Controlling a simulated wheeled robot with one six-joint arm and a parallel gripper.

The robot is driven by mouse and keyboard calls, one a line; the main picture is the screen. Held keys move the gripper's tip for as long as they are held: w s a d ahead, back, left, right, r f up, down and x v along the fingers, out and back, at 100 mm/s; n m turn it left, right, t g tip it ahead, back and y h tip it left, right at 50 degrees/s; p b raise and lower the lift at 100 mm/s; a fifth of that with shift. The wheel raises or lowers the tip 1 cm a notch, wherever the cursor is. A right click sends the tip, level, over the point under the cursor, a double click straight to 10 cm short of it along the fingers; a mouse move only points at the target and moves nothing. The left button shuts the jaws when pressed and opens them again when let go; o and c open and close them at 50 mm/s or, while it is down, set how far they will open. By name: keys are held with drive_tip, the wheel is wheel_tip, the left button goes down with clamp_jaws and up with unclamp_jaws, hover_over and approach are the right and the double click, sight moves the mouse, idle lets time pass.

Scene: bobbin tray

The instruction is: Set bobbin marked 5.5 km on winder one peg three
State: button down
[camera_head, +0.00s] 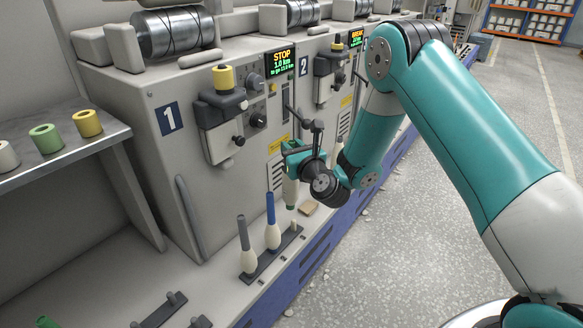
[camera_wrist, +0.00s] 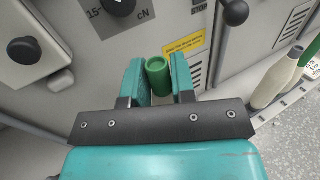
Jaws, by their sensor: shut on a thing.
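My gripper (camera_head: 292,160) is shut on an upright bobbin (camera_head: 290,192) with pale yarn and a green tube, in front of winder one (camera_head: 168,118). In the wrist view the green tube top (camera_wrist: 157,75) sits between the two fingers (camera_wrist: 157,85). No 5.5 km mark is readable on it. Below, winder one's peg rail (camera_head: 268,260) carries a bobbin with a grey tube (camera_head: 247,250) and one with a blue tube (camera_head: 272,232). Whether the bobbin touches the peg cannot be told.
A shelf (camera_head: 70,160) at left holds white, green and yellow tubes. Another rail (camera_head: 165,310) lies at the lower left. Winder two's bobbins (camera_wrist: 278,78) stand at right in the wrist view. The aisle floor is clear.

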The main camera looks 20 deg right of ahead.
drive_tip(key=b, duration=0.1)
hover_over(297, 183)
drive_tip(key=w, duration=0.2)
wheel_tip(297, 183, down, 4)
wheel_tip(297, 183, down, 5)
drive_tip(key=b, duration=0.5)
drive_tip(key=shift+s+a+f+b, duration=0.1)
drive_tip(key=shift+a+b, duration=0.05)
drive_tip(key=shift+b, duration=0.15)
drive_tip(key=shift+f+b, duration=0.55)
drive_tip(key=shift+b, duration=0.05)
idle(0.7)
drive_tip(key=c, duration=1.2)
unclamp_jaws()
drive_tip(key=shift+s, duration=0.1)
